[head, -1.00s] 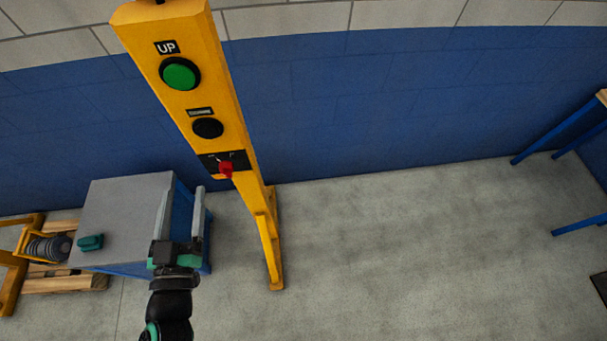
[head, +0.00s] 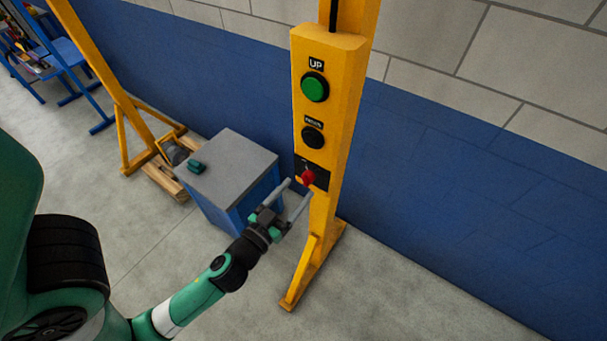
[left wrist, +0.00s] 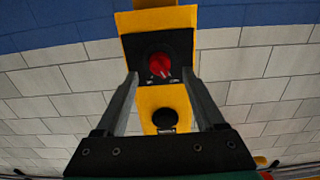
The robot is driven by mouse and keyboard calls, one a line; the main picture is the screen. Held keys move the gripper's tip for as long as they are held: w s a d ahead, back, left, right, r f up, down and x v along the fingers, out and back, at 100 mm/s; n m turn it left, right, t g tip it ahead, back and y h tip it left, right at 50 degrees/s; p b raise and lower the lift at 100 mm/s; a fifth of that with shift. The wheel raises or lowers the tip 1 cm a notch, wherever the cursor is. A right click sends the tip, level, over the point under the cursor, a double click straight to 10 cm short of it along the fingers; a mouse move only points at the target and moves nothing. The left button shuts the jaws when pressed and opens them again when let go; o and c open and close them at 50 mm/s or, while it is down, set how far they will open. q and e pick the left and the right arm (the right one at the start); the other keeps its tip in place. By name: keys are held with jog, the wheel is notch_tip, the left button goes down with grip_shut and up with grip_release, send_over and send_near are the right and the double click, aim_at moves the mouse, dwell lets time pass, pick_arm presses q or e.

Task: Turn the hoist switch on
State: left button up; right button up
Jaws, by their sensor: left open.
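The hoist switch is a red rotary knob (head: 308,177) on a black plate, low on the yellow control box (head: 326,110). Above it are a black button (head: 313,138) and a green button (head: 315,87) labelled UP. In the left wrist view the red knob (left wrist: 159,66) shows between and beyond the finger tips, with a pale mark on its face. My left gripper (head: 293,189) is open and empty, its fingers pointing at the knob from just below and left. I cannot tell whether a fingertip touches the plate. My right gripper is not in view.
A yellow frame (head: 125,105) and a wooden pallet (head: 165,178) are further left. Open floor lies at front.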

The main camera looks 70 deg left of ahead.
aim_at(304, 183)
pick_arm(q)
jog(key=shift+p+x, duration=0.4)
jog(key=shift+x, duration=1.55)
jog(key=shift+d, duration=0.1)
grip_shut()
